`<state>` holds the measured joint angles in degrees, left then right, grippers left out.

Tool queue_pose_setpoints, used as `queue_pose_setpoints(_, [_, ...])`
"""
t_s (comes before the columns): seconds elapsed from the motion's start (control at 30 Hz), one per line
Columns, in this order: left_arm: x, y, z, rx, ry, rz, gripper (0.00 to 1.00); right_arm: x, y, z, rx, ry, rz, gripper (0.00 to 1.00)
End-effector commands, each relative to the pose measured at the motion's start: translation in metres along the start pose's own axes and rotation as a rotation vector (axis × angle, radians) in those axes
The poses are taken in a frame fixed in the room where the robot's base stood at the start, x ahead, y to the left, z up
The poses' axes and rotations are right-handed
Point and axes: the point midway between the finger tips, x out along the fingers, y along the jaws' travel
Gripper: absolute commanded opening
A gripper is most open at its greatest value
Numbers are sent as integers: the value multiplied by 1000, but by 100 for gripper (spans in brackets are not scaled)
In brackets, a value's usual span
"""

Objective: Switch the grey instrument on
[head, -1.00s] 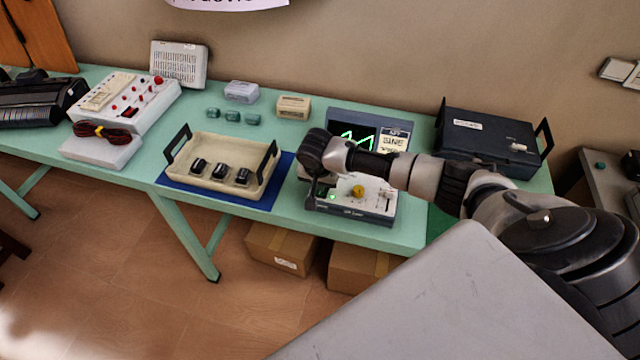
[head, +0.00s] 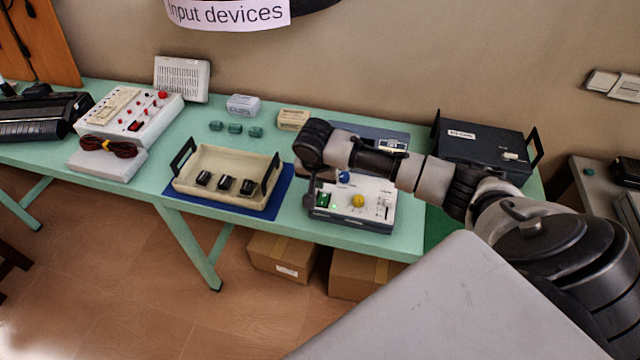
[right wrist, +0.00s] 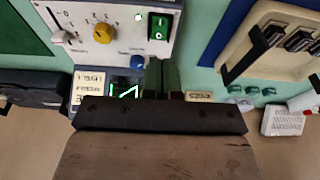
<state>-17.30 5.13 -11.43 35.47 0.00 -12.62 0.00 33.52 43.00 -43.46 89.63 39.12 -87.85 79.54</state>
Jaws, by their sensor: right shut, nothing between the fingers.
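The grey instrument (head: 378,222) stands near the table's front edge, with a pale control panel on top. In the right wrist view its panel carries a green rocker switch (right wrist: 158,26), a yellow knob (right wrist: 103,33), a blue knob (right wrist: 137,61) and a white slider (right wrist: 62,37). A small bright light (right wrist: 138,17) shows beside the switch. My right gripper (right wrist: 162,67) is shut and empty, its tips close to the blue knob and switch in that picture. I cannot tell whether they touch the panel. My left gripper is out of view.
A screen with a green trace (right wrist: 122,91) stands behind the instrument, mostly hidden by my arm in the head view. A cream tray (head: 205,197) with black parts is to the left. A dark box (head: 480,140) is to the right.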

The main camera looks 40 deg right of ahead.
Motion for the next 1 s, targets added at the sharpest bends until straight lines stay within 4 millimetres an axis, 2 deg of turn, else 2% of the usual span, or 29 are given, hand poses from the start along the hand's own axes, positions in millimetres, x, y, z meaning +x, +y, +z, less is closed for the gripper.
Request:
queue_pose_setpoints(0.1, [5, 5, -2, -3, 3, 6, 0, -18, 0, 5, -2, 2, -4, 0])
queue_pose_setpoints(0.3, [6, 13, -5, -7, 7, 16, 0, -36, 0, 9, -1, 0, -2, 0])
queue_pose_setpoints(0.87, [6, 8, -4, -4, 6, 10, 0, -38, 0, 9, 0, 0, 0, 0])
queue_pose_setpoints(1.0, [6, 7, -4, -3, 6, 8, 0, -35, -2, 22, -45, -9, -13, 0])
